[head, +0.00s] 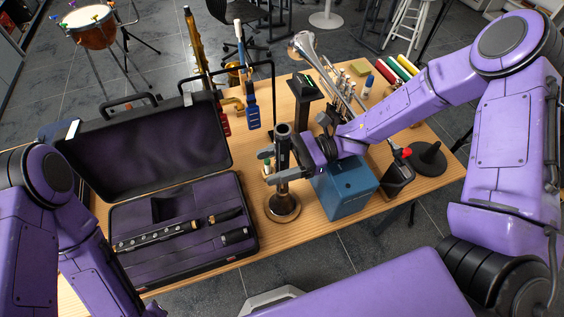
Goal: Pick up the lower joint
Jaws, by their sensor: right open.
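A dark grey, tube-like piece (282,143) stands upright on a round brass-coloured base (283,207) near the table's front edge; it may be the lower joint, but I cannot tell for certain. My right gripper (274,164) reaches in from the right with its fingers open at this piece, one on the far side and one on the near side. I cannot tell whether they touch it. Another black joint with silver keys (157,237) lies in the open case (250,232). My left gripper is not in view; only my left arm shows at the lower left.
Short black pieces (235,236) also lie in the case. A blue box (344,188) stands right beside the upright piece, under my right forearm. A dark holder (398,174) and a black round-based stand (428,158) are further right. Tall instruments and a rack crowd behind.

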